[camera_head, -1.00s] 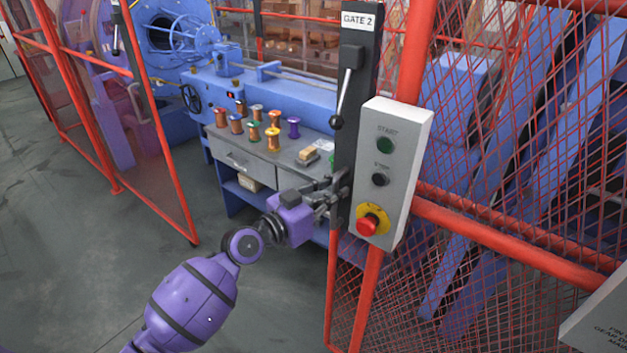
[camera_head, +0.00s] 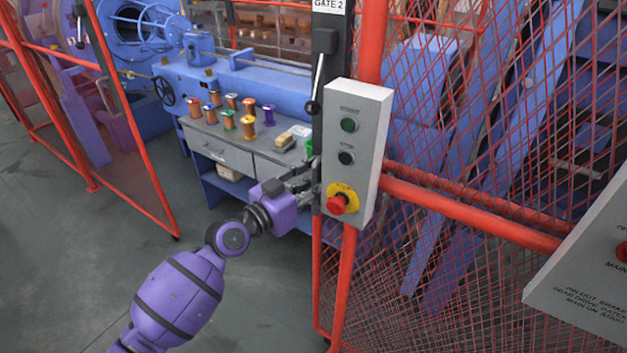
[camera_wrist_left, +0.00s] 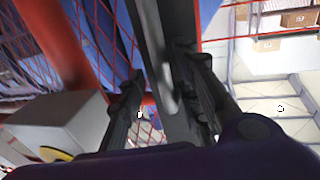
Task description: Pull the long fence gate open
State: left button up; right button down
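My left gripper (camera_head: 312,182) is at the GATE 2 post, below the lever. In the left wrist view its fingers (camera_wrist_left: 165,90) lie on either side of a dark upright bar (camera_wrist_left: 160,40); whether they press on it is unclear. My right gripper does not show.
A grey control box (camera_head: 355,150) with buttons and a red stop knob sits close to the gripper. A blue machine bench (camera_head: 225,150) carries several spools behind the opening. A second grey box (camera_head: 585,285) is at lower right. The grey floor at lower left is clear.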

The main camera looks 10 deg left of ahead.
pick_arm(q)
jog(key=v, duration=1.2)
